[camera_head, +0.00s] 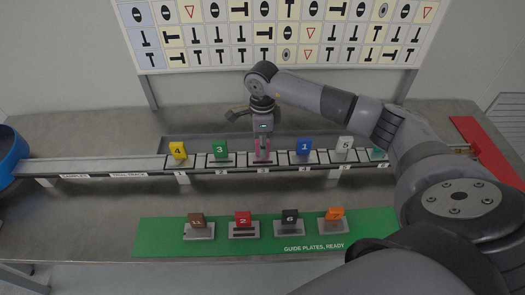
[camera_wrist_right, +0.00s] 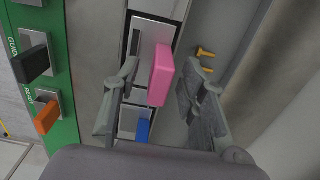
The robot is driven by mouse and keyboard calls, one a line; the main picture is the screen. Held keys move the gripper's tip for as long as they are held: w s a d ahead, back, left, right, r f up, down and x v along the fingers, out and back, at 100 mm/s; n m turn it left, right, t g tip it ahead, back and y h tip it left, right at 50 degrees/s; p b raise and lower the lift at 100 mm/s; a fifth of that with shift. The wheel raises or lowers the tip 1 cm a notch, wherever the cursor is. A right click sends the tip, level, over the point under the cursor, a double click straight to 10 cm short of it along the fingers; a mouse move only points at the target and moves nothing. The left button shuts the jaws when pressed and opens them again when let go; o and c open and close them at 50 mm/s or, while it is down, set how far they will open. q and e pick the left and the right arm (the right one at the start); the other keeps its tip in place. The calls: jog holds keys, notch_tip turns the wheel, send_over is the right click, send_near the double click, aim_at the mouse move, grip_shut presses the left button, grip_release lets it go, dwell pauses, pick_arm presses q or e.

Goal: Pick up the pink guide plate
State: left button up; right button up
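The pink guide plate (camera_head: 262,150) stands in the track's slot 3, between the green 3 plate (camera_head: 220,149) and the blue 1 plate (camera_head: 304,148). My right gripper (camera_head: 263,136) is directly above it, pointing down and partly hiding it. In the right wrist view, the pink plate (camera_wrist_right: 161,76) shows between the two spread grey fingers of my right gripper (camera_wrist_right: 160,92). Gaps show on both sides of the pink block, so the gripper is open around it. My left gripper is not in view.
The track (camera_head: 100,167) also holds yellow 4 (camera_head: 178,150), white 5 (camera_head: 345,149) and teal (camera_head: 377,154) plates. A green mat (camera_head: 160,250) in front carries brown, red, black and orange plates. A blue round container (camera_head: 10,150) is at far left; a board stands behind.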

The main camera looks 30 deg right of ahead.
grip_shut()
dwell(0.4)
